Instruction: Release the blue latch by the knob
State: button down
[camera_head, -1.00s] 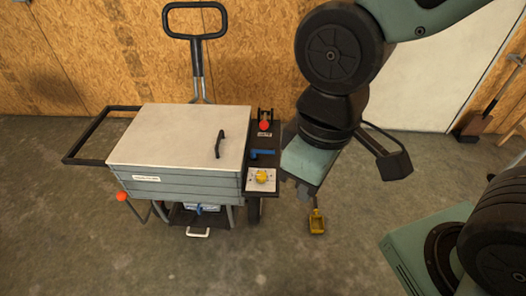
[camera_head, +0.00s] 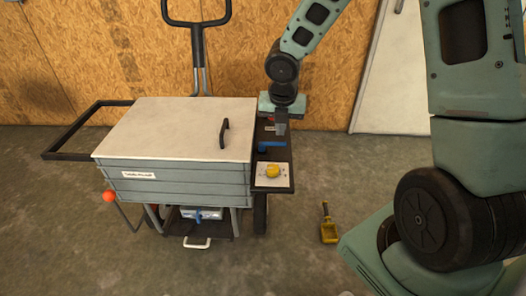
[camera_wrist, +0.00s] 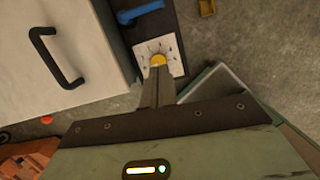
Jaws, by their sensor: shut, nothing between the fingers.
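The blue latch (camera_head: 271,145) is a blue handle on the dark side panel at the right of the grey cart. It also shows at the top of the wrist view (camera_wrist: 140,12). The yellow knob (camera_head: 272,171) sits on a white plate nearer the front of the same panel, and in the wrist view (camera_wrist: 158,60) it shows just beyond my fingertips. My gripper (camera_head: 282,130) is shut and empty, above the panel close to the latch; its fingers show in the wrist view (camera_wrist: 157,75). Whether it touches anything I cannot tell.
The cart's pale lid (camera_head: 175,125) with a black handle (camera_head: 224,132) lies left of the panel. A red part behind the latch is mostly hidden by my gripper. A yellow scoop (camera_head: 328,228) lies on the floor at right. The floor in front is clear.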

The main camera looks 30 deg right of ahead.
aim_at(262, 145)
jog(key=shift+w+d+f+n, duration=0.3)
jog(key=shift+w+f+n, duration=0.2)
jog(key=shift+f, duration=0.1)
jog(key=b+x, duration=0.5)
jog(key=x, duration=0.5)
jog(key=shift+b, duration=0.3)
jog(key=shift+w+d+f, duration=0.1)
jog(key=shift+w+d, duration=0.35)
jog(key=shift+w, duration=0.15)
jog(key=shift+w+d+f, duration=0.15)
jog(key=shift+w+d, duration=0.3)
jog(key=shift+w, duration=0.2)
jog(key=shift+w+d, duration=0.25)
jog(key=shift+w, duration=0.15)
